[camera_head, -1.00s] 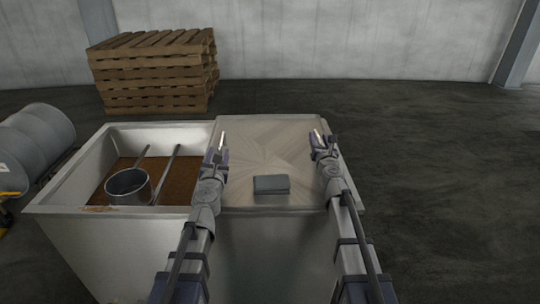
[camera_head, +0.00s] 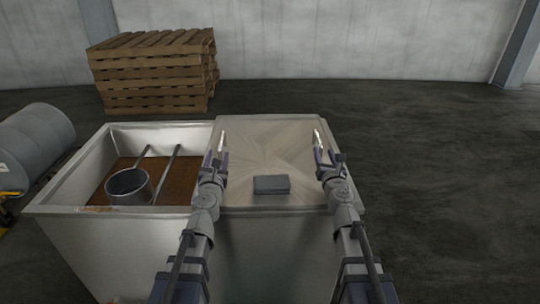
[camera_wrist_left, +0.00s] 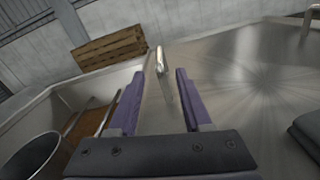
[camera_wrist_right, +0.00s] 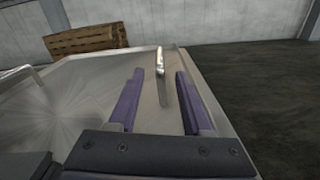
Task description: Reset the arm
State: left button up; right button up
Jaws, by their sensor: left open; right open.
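My left gripper (camera_head: 217,156) is open and empty above the left side of the tank's closed metal lid (camera_head: 265,145). My right gripper (camera_head: 326,157) is open and empty above the lid's right side. In the left wrist view, a shiny upright-looking metal handle (camera_wrist_left: 160,62) shows beyond and between the purple fingers (camera_wrist_left: 158,82). In the right wrist view, a matching handle (camera_wrist_right: 160,62) shows in the gap between the fingers (camera_wrist_right: 160,82). Neither gripper is closed on a handle.
The open tank (camera_head: 70,190) at left holds brown material, a metal pot (camera_head: 129,187) and two rods. The floor at right is clear.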

jog(key=s, duration=0.2)
jog(key=shift+s, duration=0.3)
jog(key=shift+w, duration=0.1)
